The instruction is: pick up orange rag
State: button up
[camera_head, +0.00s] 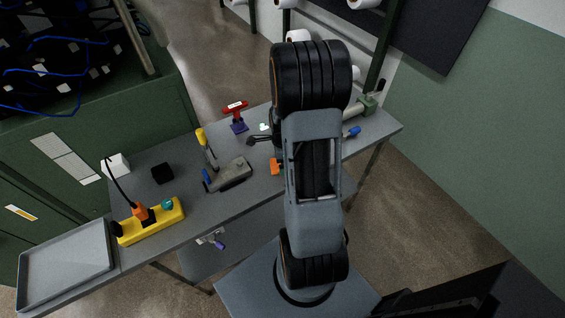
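A small orange piece (275,167) lies on the grey workbench (215,207), right at the left edge of my arm. My arm covers part of it, so I cannot tell whether it is the rag. No other orange cloth shows; the other orange thing is a plug (141,212) on the yellow power strip (165,226). My arm stands upright across the middle of the view and hides the bench behind it.
A grey tray (66,264) is at the bench's left end. A black cube (162,173), a grey tool (230,175), a yellow-handled tool (203,140) and a red T-shaped tool (236,108) stand on the bench. A green vise-like device (368,106) is at the right. Some bench between them is bare.

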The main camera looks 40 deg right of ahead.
jog(key=shift+f, duration=0.6)
jog(key=shift+c, duration=0.2)
jog(key=c, duration=1)
jog(key=shift+o, duration=0.2)
